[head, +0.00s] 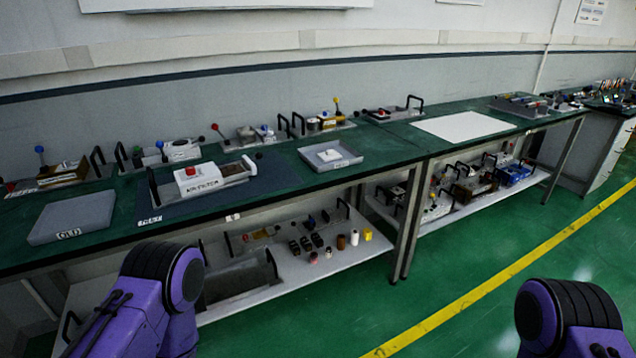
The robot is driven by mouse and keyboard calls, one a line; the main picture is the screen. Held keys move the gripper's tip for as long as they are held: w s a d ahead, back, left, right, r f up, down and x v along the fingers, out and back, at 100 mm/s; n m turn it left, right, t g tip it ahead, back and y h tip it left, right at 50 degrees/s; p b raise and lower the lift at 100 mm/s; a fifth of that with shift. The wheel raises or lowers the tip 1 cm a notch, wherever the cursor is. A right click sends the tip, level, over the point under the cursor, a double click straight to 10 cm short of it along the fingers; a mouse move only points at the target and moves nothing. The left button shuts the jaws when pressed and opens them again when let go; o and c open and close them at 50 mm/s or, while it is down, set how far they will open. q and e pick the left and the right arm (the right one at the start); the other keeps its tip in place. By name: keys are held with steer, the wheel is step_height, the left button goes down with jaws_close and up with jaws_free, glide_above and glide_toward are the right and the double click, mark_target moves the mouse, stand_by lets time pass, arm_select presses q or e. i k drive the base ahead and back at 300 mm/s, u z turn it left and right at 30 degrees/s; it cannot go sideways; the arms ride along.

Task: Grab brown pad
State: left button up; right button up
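I cannot clearly make out a brown pad. A brownish block (68,172) lies in a tray at the far left. Purple and black parts of my two arms show at the bottom left and bottom right. Neither gripper is in view.
The green-topped bench (385,150) runs along the wall. A grey tray (343,163) holds a white piece; a grey flat box (72,217) sits at left. Several small parts lie on the lower shelf (290,278). The green floor (500,240) in front is clear.

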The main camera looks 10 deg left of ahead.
mark_target(231, 170)
steer(key=k, duration=0.35)
steer(key=z, duration=1)
steer(key=i, duration=1.1)
steer(key=u, duration=0.9)
steer(key=i, duration=0.7)
steer(key=u, duration=0.8)
